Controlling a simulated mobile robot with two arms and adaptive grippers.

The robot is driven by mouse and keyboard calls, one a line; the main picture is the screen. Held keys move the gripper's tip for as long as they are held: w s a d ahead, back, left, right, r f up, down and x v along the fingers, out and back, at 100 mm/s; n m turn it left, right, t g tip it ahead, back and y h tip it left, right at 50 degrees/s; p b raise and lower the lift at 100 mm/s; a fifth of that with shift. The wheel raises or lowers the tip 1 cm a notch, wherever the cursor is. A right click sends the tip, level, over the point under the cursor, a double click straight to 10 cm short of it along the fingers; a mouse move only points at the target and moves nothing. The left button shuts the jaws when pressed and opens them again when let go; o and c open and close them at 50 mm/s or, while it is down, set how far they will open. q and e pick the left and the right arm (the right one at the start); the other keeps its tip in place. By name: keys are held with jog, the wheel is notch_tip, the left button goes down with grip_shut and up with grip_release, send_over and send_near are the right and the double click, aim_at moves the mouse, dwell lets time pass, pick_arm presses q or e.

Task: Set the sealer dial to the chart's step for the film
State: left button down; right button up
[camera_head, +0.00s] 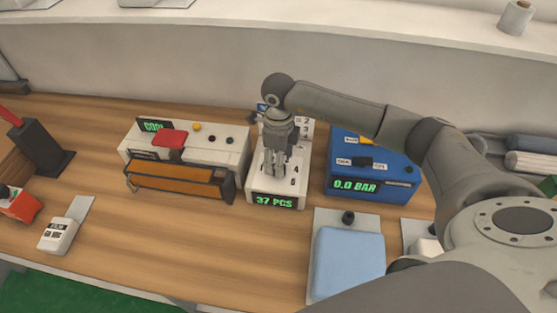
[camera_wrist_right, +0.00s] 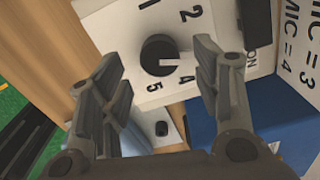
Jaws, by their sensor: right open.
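In the right wrist view, a black dial knob (camera_wrist_right: 158,55) sits on a white panel (camera_wrist_right: 118,22) with numerals 1, 2, 4 and 5 around it. Chart lettering (camera_wrist_right: 293,55) reads MIC = 3 and MIC = 4, cut off at the edge. My right gripper (camera_wrist_right: 165,75) is open, its fingers either side of the knob; contact cannot be told. In the head view my right gripper (camera_head: 276,170) points down over the white unit (camera_head: 259,190) reading 37 PCS. My left gripper is not in view.
Left of the unit stands a white machine (camera_head: 225,150) with orange bars (camera_head: 170,182) and a red part. A blue unit (camera_head: 400,170) reading 0.0 BAR is at its right. A light blue pad (camera_head: 347,262) lies in front.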

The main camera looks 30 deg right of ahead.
jog(key=shift+f, duration=1.4)
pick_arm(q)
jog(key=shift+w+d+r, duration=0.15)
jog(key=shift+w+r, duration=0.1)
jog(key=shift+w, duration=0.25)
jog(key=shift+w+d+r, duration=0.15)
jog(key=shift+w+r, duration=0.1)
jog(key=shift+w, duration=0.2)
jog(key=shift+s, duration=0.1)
pick_arm(e)
jog(key=shift+c, duration=0.5)
jog(key=c, duration=0.9)
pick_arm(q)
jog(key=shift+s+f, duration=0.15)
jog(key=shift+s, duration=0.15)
pick_arm(e)
jog(key=shift+c, duration=0.2)
